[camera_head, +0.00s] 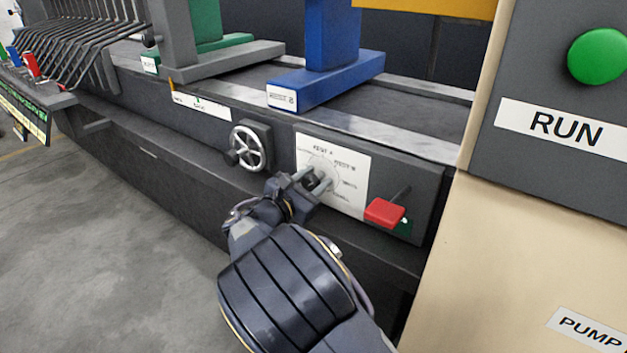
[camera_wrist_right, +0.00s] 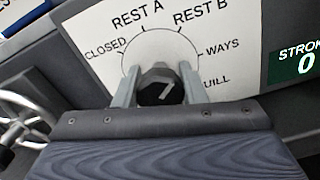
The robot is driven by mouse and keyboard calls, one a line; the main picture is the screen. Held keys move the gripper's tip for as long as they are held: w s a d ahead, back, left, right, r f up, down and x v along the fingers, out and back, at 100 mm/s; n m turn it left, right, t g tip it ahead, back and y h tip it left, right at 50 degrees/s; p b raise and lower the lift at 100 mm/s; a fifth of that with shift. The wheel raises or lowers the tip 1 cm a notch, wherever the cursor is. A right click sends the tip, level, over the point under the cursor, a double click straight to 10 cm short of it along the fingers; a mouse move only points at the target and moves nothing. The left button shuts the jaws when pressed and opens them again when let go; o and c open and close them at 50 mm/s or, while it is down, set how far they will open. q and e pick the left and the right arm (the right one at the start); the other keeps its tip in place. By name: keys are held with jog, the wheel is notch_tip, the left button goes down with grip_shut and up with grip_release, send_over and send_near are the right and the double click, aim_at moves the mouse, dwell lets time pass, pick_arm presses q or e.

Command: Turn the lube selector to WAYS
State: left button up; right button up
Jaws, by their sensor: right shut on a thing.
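The lube selector is a black knob (camera_wrist_right: 158,86) on a white dial plate (camera_head: 350,172) on the machine's front. In the right wrist view its plate (camera_wrist_right: 95,35) reads CLOSED, REST A, REST B, WAYS and a partly hidden label ending in UILL. My right gripper (camera_head: 315,183) is shut on the knob, one finger on each side; it also shows in the right wrist view (camera_wrist_right: 157,88). A pale line on the knob slants up to the right; I cannot tell exactly which mark it points at. My left gripper is not in view.
A handwheel (camera_head: 250,147) is left of the dial, and a red lever (camera_head: 385,212) is right of it. A green stroke display (camera_wrist_right: 298,62) sits right of the plate. A panel with a green RUN button (camera_head: 598,56) stands close at right. Open floor (camera_head: 90,230) lies at left.

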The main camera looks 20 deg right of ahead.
aim_at(308, 186)
jog(key=m, duration=0.3)
jog(key=shift+f+b, duration=0.15)
jog(key=shift+b, duration=0.2)
jog(key=m+b, duration=0.1)
jog(key=m, duration=0.3)
jog(key=shift+s+m+b, duration=0.1)
jog(key=shift+m+b, duration=0.2)
jog(key=shift+b, duration=0.1)
jog(key=o, duration=1)
jog(key=shift+s+a, duration=0.15)
jog(key=shift+a, duration=0.15)
jog(key=p+v, duration=0.2)
jog(key=v, duration=0.5)
jog(key=shift+s, duration=0.1)
